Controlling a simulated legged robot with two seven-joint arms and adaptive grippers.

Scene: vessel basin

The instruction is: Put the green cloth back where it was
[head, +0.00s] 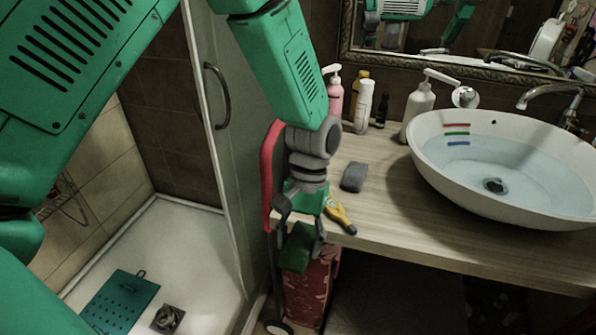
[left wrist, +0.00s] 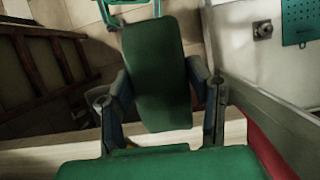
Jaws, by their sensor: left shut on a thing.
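My left gripper (head: 298,238) is shut on the green cloth (head: 296,252), a dark green flat piece hanging below the fingers. It is just off the front left corner of the counter. In the left wrist view the green cloth (left wrist: 158,75) sticks out between the two fingers of my left gripper (left wrist: 160,95), one finger at each side. Part of the cloth is hidden by the fingers in the head view. My right gripper is not in view.
The wooden counter (head: 385,225) carries a white basin (head: 425,165) with water, a grey sponge (head: 354,177), a yellow-and-black tool (head: 340,215) and several bottles at the back. A red rail (head: 267,170) and a glass shower door (head: 225,130) stand close left of my gripper. A red patterned bin (head: 308,290) is below.

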